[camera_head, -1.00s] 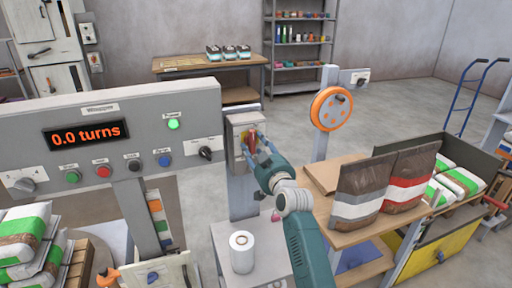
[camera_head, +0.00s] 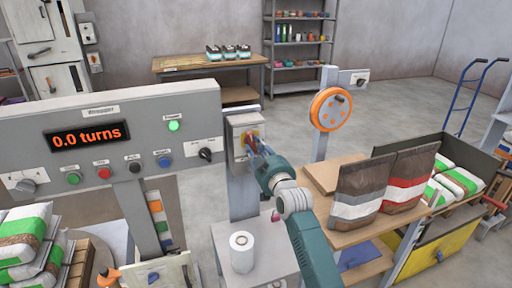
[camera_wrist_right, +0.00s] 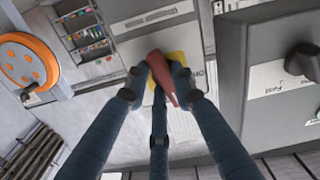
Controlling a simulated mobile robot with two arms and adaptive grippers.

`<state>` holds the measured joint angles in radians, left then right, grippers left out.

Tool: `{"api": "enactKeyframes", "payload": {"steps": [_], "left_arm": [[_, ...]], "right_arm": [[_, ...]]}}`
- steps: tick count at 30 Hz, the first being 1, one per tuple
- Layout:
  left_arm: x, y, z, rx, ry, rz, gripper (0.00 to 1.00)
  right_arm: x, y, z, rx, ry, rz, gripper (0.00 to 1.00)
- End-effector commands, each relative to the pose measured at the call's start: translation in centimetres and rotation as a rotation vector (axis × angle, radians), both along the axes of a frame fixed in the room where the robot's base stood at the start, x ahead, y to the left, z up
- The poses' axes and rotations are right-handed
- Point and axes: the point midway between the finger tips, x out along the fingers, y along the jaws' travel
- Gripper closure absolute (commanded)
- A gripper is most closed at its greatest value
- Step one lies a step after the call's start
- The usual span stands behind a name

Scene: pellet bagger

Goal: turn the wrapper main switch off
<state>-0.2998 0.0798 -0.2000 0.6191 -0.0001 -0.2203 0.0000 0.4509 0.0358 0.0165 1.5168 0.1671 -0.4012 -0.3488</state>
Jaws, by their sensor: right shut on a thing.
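The wrapper main switch is a red handle (camera_wrist_right: 165,78) on a yellow plate (camera_wrist_right: 180,64), on a grey box (camera_head: 237,128) at the right end of the wrapper panel (camera_head: 105,105). In the wrist view the handle lies at a slant between my fingers. My right gripper (camera_head: 256,146) is shut on the red handle, and it shows in the wrist view (camera_wrist_right: 163,80) with its fingers around it. In the head view the fingers partly hide the handle. The panel's green lamp (camera_head: 173,125) is lit and its display (camera_head: 87,135) reads 0.0 turns. My left gripper is out of view.
A black rotary knob (camera_head: 205,154) sits on the panel just left of the switch box. An orange handwheel (camera_head: 330,109) stands on a post to the right. A white roll (camera_head: 242,252) stands on a low table below my right arm. Bags (camera_head: 370,185) stand on a bench at right.

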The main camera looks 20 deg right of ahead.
Motion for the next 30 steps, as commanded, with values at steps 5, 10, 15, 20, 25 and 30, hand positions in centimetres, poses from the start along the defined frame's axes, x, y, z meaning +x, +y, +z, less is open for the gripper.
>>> {"api": "enactKeyframes", "payload": {"steps": [5, 10, 15, 20, 25, 30], "left_arm": [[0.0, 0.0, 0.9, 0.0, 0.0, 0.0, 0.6], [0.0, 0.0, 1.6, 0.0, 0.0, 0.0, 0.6], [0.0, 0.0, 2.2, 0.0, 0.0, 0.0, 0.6], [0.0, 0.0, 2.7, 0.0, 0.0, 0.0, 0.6], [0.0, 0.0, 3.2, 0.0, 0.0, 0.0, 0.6], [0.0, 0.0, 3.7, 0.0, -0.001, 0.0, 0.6]], "right_arm": [[0.0, -0.2, 0.3, -0.171, -0.005, 0.0, 1.0], [0.0, -0.3, 0.6, -0.332, -0.012, 0.0, 1.0], [0.0, -0.3, 0.7, -0.494, -0.017, 0.0, 1.0], [0.0, -0.4, 0.8, -0.646, -0.023, -0.001, 1.0], [0.0, -0.4, 1.0, -0.806, -0.029, 0.0, 1.0], [0.0, -0.3, 1.2, -0.964, -0.034, 0.0, 1.0]]}}
